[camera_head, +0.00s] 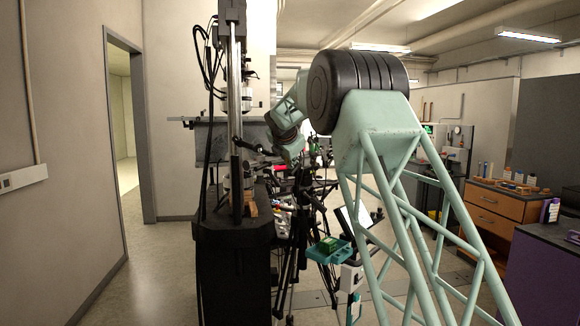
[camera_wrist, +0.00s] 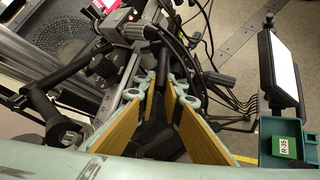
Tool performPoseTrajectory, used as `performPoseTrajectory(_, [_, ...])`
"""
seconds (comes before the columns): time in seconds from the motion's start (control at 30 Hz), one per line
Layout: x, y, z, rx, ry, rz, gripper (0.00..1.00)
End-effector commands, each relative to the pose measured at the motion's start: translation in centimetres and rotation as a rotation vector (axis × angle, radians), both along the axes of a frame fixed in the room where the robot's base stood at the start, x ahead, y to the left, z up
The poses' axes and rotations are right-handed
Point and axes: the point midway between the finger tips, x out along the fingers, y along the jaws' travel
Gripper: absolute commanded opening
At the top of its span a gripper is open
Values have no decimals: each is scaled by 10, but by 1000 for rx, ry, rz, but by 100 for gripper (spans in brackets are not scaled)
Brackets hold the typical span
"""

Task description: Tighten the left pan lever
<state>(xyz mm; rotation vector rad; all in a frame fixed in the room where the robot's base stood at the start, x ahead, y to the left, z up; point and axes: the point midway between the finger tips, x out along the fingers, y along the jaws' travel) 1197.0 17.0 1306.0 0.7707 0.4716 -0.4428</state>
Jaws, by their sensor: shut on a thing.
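My gripper (camera_wrist: 168,88) is in the lower middle of the wrist view, with yellow-brown pads on pale green fingers. The pads close around a dark part (camera_wrist: 161,128), which fits the left pan lever, though its outline is mostly hidden between them. Black rods and joints of the camera support (camera_wrist: 103,68) stand just beyond and to the left of the fingertips. My gripper's fingers and the lever cannot be made out there.
Black cables (camera_wrist: 178,40) hang close beyond the fingertips. A black-framed screen (camera_wrist: 280,65) and a green box labelled R-35 (camera_wrist: 288,146) stand to the right. In the head view, a teal tray (camera_head: 318,257) is beside the rig. Open floor (camera_head: 160,255) lies left.

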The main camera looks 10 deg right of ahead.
Motion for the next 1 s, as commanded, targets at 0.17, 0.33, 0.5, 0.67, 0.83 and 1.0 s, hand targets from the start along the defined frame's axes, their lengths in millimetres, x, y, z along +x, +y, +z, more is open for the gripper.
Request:
performPoseTrajectory(0.17, [-1,-1,-5,-30,-21,0,0])
performPoseTrajectory(0.33, [0,0,-5,-48,-39,1,0])
performPoseTrajectory(0.5, [0,0,-4,-50,-42,2,0])
performPoseTrajectory(0.67, [0,0,-4,-50,-42,2,11])
performPoseTrajectory(0.83, [0,0,-4,-50,-42,2,25])
performPoseTrajectory(1.0, [0,1,-5,-50,-41,2,25])
